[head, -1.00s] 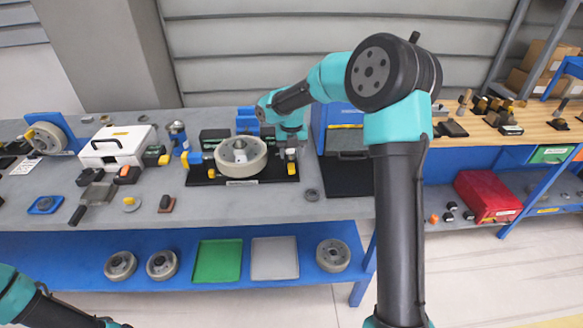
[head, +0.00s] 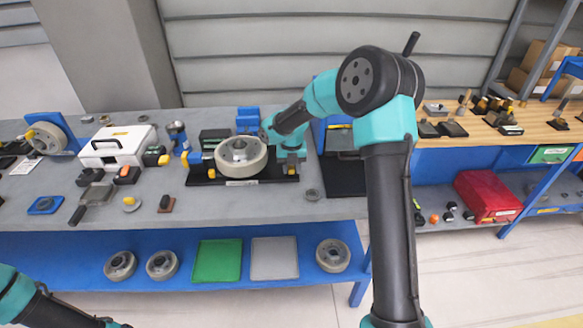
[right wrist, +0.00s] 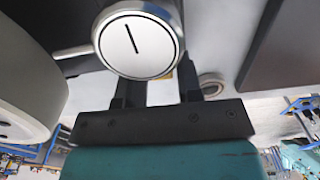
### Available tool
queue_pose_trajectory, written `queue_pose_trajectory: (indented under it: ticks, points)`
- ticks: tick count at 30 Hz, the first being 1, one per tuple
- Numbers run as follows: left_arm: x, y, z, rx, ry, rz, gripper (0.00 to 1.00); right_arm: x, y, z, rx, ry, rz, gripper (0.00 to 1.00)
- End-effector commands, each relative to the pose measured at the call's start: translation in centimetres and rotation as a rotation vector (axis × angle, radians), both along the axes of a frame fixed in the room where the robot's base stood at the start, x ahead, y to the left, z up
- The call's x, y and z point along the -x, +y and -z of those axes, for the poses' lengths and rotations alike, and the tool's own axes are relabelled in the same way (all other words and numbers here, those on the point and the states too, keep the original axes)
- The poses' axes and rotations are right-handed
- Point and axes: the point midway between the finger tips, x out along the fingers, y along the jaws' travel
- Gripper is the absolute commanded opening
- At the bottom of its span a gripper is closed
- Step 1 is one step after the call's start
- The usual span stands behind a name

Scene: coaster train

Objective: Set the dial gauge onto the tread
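The dial gauge (right wrist: 138,42) shows in the right wrist view as a round white face with one dark line and a silver rim. The wheel (head: 241,157) with a pale tread lies on a black base; its tread (right wrist: 28,75) also fills the left of the right wrist view, apart from the gauge face. My right gripper (head: 290,168) is at the base's right end, just right of the wheel. Its two fingers (right wrist: 160,90) stand apart behind the gauge face, which hides their tips; whether they grip the gauge's body is unclear. My left gripper is out of view.
The black base (head: 240,180) has a blue and yellow part (head: 195,160) at its left. A white case (head: 118,147) and a blue flashlight-like tool (head: 178,136) stand farther left. A small grey ring (head: 312,194) lies in front of my right gripper. A dark mat (head: 345,178) lies to the right.

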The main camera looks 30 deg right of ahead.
Motion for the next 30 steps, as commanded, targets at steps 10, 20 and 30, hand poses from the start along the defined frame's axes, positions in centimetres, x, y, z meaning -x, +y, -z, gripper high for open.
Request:
queue_pose_trajectory:
  ticks: [10, 20, 30]
  points:
    - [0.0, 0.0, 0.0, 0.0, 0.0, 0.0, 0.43, 0.0, 0.0, 0.0, 0.0, 0.0, 0.0, 0.0]
    - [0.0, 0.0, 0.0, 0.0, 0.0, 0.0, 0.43, -0.4, 0.8, 0.0, 0.0, 0.0, -0.002, 0.0]
    - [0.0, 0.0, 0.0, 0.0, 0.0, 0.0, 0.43, -1.6, 3.2, -0.1, -0.001, 0.0, 0.0, 0.0]
